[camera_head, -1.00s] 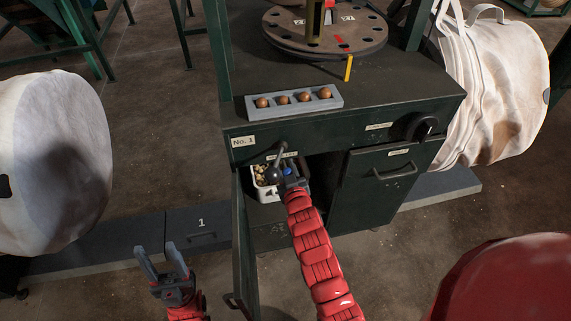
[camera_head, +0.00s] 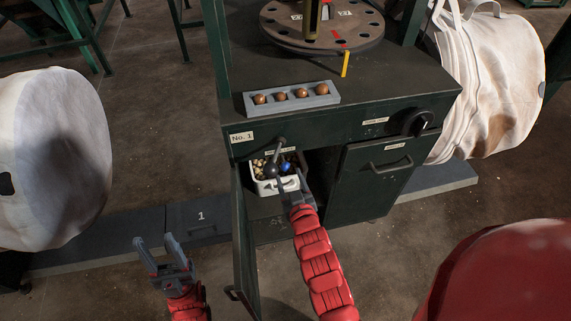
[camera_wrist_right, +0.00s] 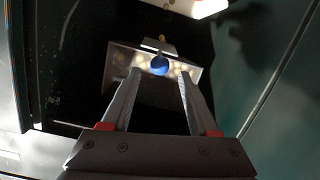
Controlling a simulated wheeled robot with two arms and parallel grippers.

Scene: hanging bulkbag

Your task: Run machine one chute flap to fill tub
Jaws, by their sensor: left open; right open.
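Machine one is a dark green cabinet with a "No. 1" label (camera_head: 241,137). In its open bay stands a white tub (camera_head: 266,187) holding several pale and brown pieces. My left gripper (camera_head: 156,243) is open and empty at the lower left.
The cabinet's open door (camera_head: 243,245) stands left of the bay. A grey tray (camera_head: 293,99) with several brown balls lies on top, near a round perforated plate (camera_head: 322,25). A black dial (camera_head: 421,123) is at right. Big white bags (camera_head: 60,150) flank the machine.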

